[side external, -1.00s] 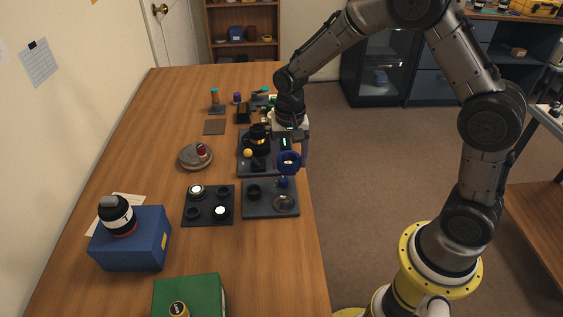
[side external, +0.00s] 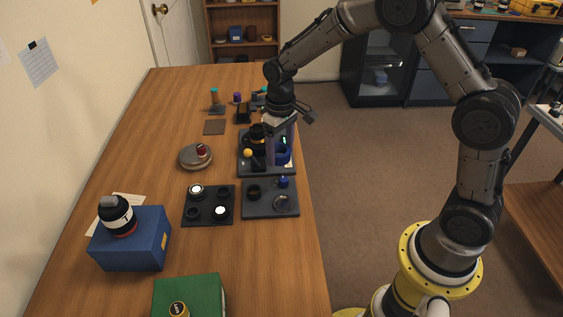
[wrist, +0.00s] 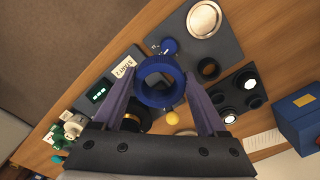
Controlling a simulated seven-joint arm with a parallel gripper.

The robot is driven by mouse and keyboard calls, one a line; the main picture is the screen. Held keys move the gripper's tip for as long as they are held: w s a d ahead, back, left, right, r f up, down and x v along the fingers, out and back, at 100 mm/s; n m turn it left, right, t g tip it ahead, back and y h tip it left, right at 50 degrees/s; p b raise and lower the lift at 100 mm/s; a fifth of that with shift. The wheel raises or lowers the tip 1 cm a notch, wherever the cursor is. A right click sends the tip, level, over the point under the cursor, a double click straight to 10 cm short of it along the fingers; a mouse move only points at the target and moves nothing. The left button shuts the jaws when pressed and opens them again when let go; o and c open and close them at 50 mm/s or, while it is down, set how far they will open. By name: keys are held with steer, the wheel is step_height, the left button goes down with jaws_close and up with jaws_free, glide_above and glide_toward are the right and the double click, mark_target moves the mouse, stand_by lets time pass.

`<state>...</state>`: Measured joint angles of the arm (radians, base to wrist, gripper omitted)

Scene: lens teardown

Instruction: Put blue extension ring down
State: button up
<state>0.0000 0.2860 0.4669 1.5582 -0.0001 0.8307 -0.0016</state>
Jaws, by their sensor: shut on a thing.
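The blue extension ring (wrist: 159,98) is between the two fingers of my gripper (wrist: 159,78) in the wrist view, with its open bore facing the camera. In the side view, my gripper (side external: 280,156) points down and is shut on the ring (side external: 283,157), over the right part of the dark tray (side external: 262,173). A finger partly hides the ring there. I cannot tell whether its lower edge touches the tray.
A nearer dark pad (side external: 270,211) holds a small blue knob (side external: 283,181) and a round disc (side external: 283,203). A black pad with lens parts (side external: 208,220) lies left of it. The table's right edge is close.

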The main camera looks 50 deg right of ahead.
stand_by(0.6)
steer(key=n, duration=0.7)
steer(key=a+n, duration=0.1)
steer(key=n, duration=0.1)
steer(key=s+a+n, duration=0.4)
steer(key=a+n, duration=0.7)
steer(key=a, duration=0.1)
steer(key=s+a+n, duration=0.4)
steer(key=a+n, duration=0.6)
steer(key=a, duration=0.1)
glide_above(170, 274)
steer(key=s+d, duration=0.3)
steer(key=s, duration=0.1)
steer(key=shift+n, duration=0.3)
steer(key=f, duration=0.5)
steer(key=shift+w+f, duration=0.2)
steer(key=shift+f, duration=0.05)
steer(key=shift+w+a+f, duration=0.4)
steer(key=shift+a+f, duration=0.25)
steer(key=shift+a, duration=0.2)
steer(key=shift+w+a+f, duration=0.4)
steer(key=shift+a+f, duration=0.2)
steer(key=shift+a, duration=0.2)
steer(key=shift+f, duration=0.25)
